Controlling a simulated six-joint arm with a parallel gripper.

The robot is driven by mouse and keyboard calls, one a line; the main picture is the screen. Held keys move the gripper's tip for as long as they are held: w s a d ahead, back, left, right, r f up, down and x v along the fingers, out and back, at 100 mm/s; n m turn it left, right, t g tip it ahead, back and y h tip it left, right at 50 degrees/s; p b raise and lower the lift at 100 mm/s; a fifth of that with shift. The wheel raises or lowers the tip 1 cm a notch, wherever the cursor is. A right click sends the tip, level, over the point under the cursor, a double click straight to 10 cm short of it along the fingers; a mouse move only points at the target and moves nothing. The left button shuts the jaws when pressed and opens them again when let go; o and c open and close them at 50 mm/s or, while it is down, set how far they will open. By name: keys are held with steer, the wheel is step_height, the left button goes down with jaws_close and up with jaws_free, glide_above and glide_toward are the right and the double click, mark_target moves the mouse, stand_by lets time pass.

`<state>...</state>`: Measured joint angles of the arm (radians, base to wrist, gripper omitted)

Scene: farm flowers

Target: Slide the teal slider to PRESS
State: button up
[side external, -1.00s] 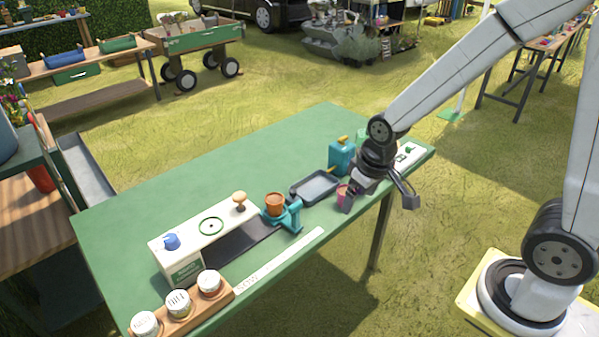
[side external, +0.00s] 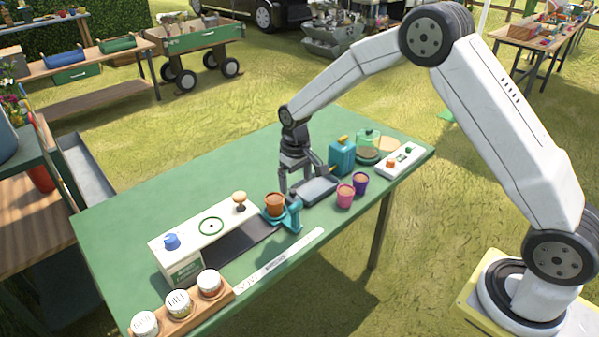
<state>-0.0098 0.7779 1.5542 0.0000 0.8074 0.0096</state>
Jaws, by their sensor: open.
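The teal slider (side external: 294,217) sits at the right end of a dark track (side external: 238,240) on the green table, with a terracotta pot (side external: 275,201) in its holder. A white label strip (side external: 282,260) runs along the front of the track. Its lettering is too small to read, so I cannot tell where PRESS is. My gripper (side external: 303,188) is open and empty, pointing down just behind and right of the slider. One finger is close to the pot; I cannot tell whether it touches.
A white station (side external: 185,242) with a blue knob, green ring and wooden knob (side external: 240,198) stands behind the track. A grey tray (side external: 318,192), pink pot (side external: 345,195), purple pot (side external: 360,182) and teal box (side external: 342,158) are to the right. Labelled jars (side external: 179,303) stand front left.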

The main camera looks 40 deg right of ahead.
mark_target(295, 204)
steer(key=shift+w+f, duration=0.1)
steer(key=shift+f, duration=0.15)
steer(key=shift+f, duration=3.75)
jaws_close()
